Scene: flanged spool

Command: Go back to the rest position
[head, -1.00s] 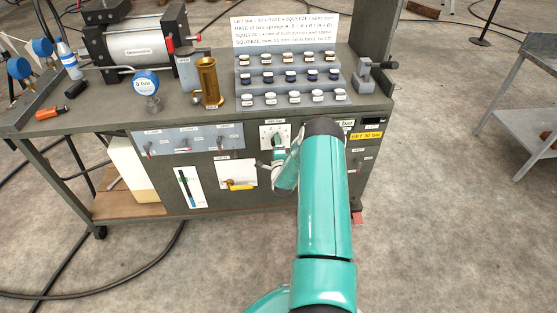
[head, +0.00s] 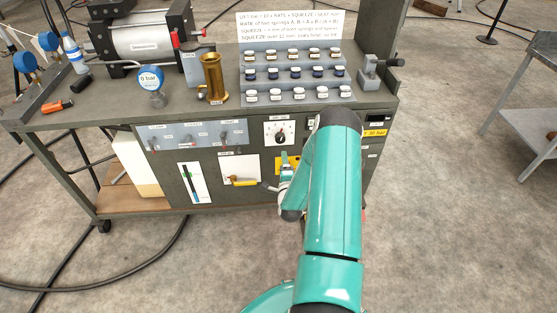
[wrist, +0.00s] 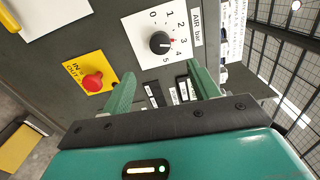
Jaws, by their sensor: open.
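My gripper (wrist: 160,90) shows in the wrist view with its two green fingers apart and nothing between them. It faces the front panel of the workbench, with the black air dial (wrist: 160,42) on its white scale beyond the fingers. In the head view my gripper is mostly hidden by my teal arm, in front of the panel below the dial (head: 281,134). I see no contact with the panel.
A red button on a yellow plate (wrist: 92,82) is near the left finger. A yellow-handled valve (head: 243,182) sits left of my arm. The bench top holds a gauge (head: 150,78), a brass cylinder (head: 213,78) and a stepped rack (head: 291,95). Open floor lies in front.

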